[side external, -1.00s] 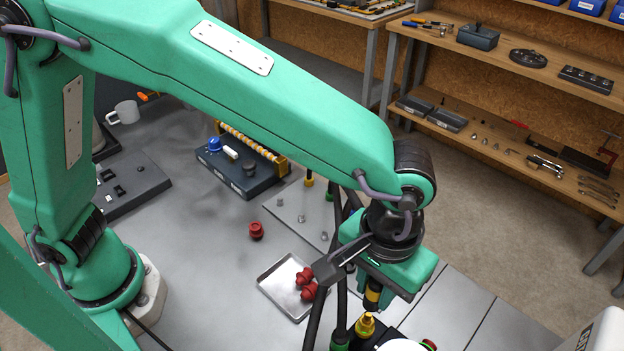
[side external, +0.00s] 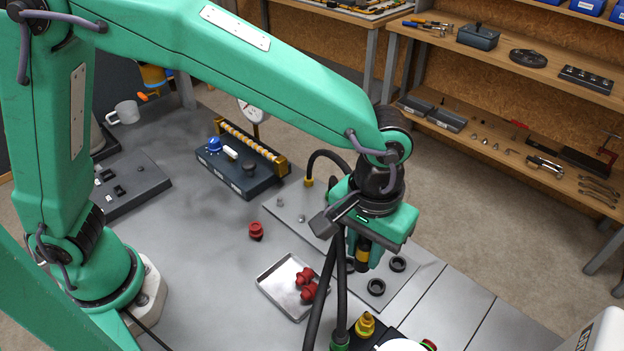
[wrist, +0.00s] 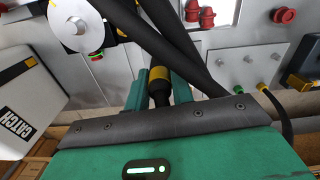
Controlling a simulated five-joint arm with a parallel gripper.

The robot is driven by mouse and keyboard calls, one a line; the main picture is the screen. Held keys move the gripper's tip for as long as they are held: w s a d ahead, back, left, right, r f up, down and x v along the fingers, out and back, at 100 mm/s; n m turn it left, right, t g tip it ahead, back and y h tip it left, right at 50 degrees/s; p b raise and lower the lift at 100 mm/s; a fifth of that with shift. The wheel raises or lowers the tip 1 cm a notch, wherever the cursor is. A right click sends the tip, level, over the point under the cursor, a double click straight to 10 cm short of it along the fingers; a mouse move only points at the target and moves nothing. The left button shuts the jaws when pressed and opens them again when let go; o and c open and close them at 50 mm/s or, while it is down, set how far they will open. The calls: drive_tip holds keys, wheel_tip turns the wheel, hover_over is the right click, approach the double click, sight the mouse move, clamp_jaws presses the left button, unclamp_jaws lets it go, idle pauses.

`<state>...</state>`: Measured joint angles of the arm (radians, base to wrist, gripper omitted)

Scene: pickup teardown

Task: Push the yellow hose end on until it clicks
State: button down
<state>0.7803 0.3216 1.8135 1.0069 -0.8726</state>
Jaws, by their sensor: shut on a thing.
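My gripper (side external: 363,257) is shut on a hose end with a yellow band (side external: 362,246), held upright above the bench. In the wrist view the banded hose end (wrist: 159,75) sits between the two green fingers. A brass-yellow fitting (side external: 365,325) stands on a dark block at the front, below the hose end and apart from it. In the wrist view only a bit of yellow shows behind the hoses, where the fitting seems to be. The hose end's lower tip is hard to make out in the side view.
Black hoses (side external: 322,295) rise close beside my gripper, one from a green collar (side external: 340,341). A metal tray (side external: 270,283) holds red caps (side external: 306,282). Black rings (side external: 376,286) lie on the grey plate. A white round part (side external: 402,344) is right of the fitting.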

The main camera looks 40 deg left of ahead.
drive_tip(key=w+a+f+n, duration=0.1)
drive_tip(key=w+a, duration=0.1)
drive_tip(key=a, duration=0.7)
drive_tip(key=w+a+f+n, duration=0.1)
drive_tip(key=w+a+n, duration=0.1)
drive_tip(key=a, duration=0.7)
drive_tip(key=w+a+f+n, duration=0.2)
drive_tip(key=w+a, duration=0.1)
drive_tip(key=a, duration=0.7)
drive_tip(key=shift+f, duration=0.1)
hover_over(280, 199)
drive_tip(key=shift+f, duration=2.4)
drive_tip(key=shift+f, duration=1.45)
drive_tip(key=c, duration=1.1)
unclamp_jaws()
drive_tip(key=shift+r, duration=0.15)
